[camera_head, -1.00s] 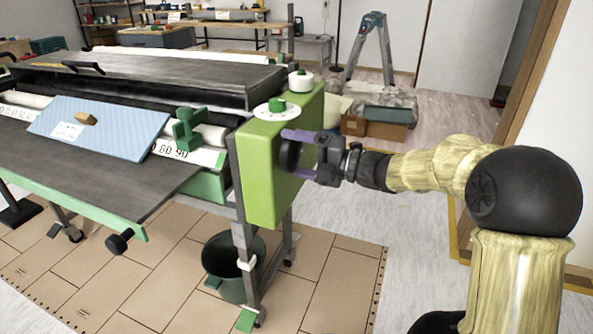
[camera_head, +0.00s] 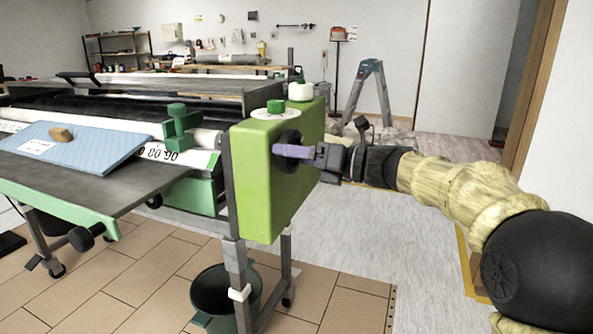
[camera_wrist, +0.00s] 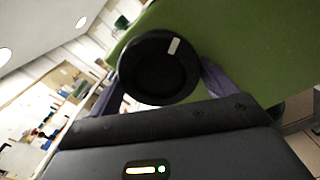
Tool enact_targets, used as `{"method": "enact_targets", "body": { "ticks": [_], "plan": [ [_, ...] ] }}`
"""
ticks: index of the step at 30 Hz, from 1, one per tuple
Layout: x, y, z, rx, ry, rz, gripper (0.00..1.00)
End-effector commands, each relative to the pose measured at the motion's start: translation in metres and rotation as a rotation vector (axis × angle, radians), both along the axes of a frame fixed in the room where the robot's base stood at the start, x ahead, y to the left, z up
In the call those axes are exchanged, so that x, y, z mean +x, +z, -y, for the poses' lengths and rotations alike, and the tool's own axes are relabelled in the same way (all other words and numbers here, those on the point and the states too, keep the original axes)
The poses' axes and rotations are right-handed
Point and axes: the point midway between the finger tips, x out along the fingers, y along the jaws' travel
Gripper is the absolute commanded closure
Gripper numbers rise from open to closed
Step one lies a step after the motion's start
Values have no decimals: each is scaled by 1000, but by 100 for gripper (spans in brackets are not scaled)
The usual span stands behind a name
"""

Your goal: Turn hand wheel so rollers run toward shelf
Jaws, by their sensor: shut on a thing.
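The wallpaper paster has a bright green side housing (camera_head: 268,180). A black hand wheel (camera_head: 288,148) sits on the housing's right face. My gripper (camera_head: 296,152) reaches it from the right, its purple fingers shut on the wheel's rim. In the wrist view the round black wheel (camera_wrist: 158,68) lies between the two purple fingers and carries a short white mark near its upper right edge. The rollers lie to the left of the housing; a dark one (camera_head: 75,109) shows partly under the machine's top cover. I cannot tell whether they turn.
A blue board (camera_head: 75,146) with a wooden handle lies on the paster's dark table. A green bucket (camera_head: 226,293) stands below the housing. A shelf (camera_head: 117,50) stands at the back left and a stepladder (camera_head: 368,95) at the back.

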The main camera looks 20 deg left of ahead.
Motion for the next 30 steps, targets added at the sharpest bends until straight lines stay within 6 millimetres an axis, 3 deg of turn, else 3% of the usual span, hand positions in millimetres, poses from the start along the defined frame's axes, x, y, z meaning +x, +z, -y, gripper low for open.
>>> {"method": "enact_targets", "body": {
  "ticks": [20, 21, 23, 30],
  "plan": [
    [2, -1, 1, -11, -4, 93, 39],
    [2, -1, 1, -11, -4, 93, 12],
    [2, -1, 1, -10, -3, 93, 1],
    [1, 0, 1, -8, -1, 93, 0]
  ]
}}
